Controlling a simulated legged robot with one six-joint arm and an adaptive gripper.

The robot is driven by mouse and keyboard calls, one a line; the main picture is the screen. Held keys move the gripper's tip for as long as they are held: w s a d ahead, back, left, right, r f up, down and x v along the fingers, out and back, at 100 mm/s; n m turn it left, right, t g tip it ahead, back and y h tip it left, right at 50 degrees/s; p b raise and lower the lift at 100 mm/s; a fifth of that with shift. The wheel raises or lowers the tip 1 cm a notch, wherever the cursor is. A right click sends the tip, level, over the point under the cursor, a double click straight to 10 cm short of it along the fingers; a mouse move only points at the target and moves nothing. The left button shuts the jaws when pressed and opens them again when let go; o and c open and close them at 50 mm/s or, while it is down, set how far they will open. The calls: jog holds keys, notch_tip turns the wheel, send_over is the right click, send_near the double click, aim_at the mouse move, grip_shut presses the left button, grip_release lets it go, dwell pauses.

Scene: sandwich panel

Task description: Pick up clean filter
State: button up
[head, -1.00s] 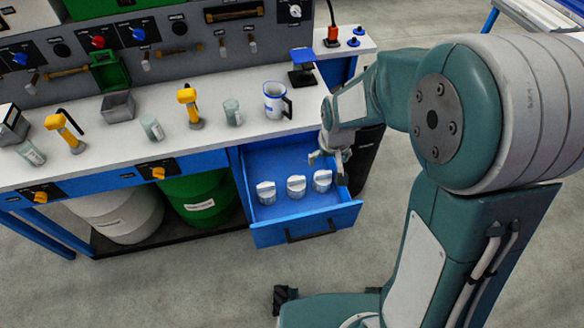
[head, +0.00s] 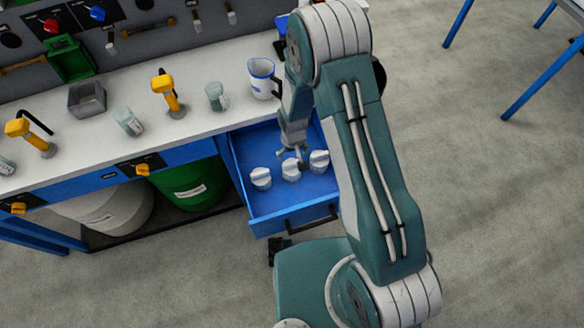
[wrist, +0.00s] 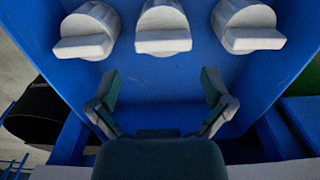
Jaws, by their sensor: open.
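Three white filters with raised grip bars stand in a row in the open blue drawer. In the head view they are the left filter (head: 260,178), the middle filter (head: 291,169) and the right filter (head: 319,161). My gripper (head: 292,152) is over the drawer, close to the middle filter. In the wrist view, the three filters show along the top, with the middle one (wrist: 162,28) lined up with the gap between my fingers. My gripper (wrist: 161,86) is open and empty there, its fingers apart from the filters. Nothing visible marks which filter is clean.
The blue drawer (head: 262,212) has raised walls and a dark front handle. Above it, the white counter (head: 205,125) holds a white and blue jug (head: 262,78), a glass jar (head: 216,96) and yellow taps (head: 168,92). A green barrel (head: 196,190) stands left of the drawer.

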aim_at(292, 163)
jog(key=f, duration=0.5)
jog(key=shift+a, duration=0.25)
jog(key=shift+d+f, duration=0.1)
jog(key=shift+f, duration=0.4)
jog(key=c, duration=0.8)
